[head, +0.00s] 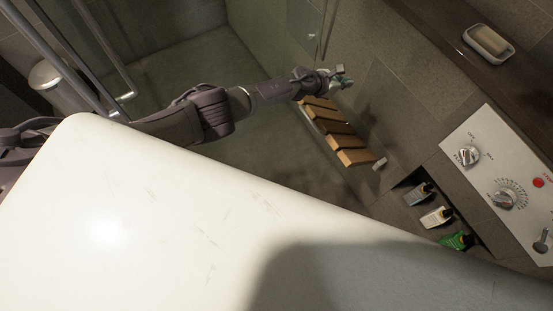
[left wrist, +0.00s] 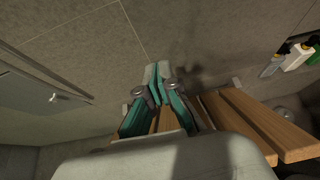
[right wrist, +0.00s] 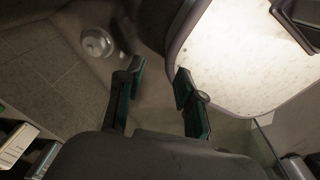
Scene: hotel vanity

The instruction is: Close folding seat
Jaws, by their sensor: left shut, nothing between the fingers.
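The folding seat (head: 345,140), with light wooden slats, juts out from the tiled shower wall; its exact angle is hard to tell. My left gripper (head: 342,80) is at the wall by the seat's far end, with its fingers closed together and nothing held. In the left wrist view the closed fingertips (left wrist: 157,74) point at the wall, and the seat's slats (left wrist: 262,122) show below and right of them. Part of the seat is hidden behind the gripper. My right gripper (right wrist: 159,84) shows only in the right wrist view, open and empty, away from the seat.
Several bottles (head: 436,217) stand in a wall niche near the seat's near end. A control panel with knobs (head: 503,190) is right of it. A soap dish (head: 488,42) sits on the dark ledge. A glass panel with metal rails (head: 103,55) stands at the left.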

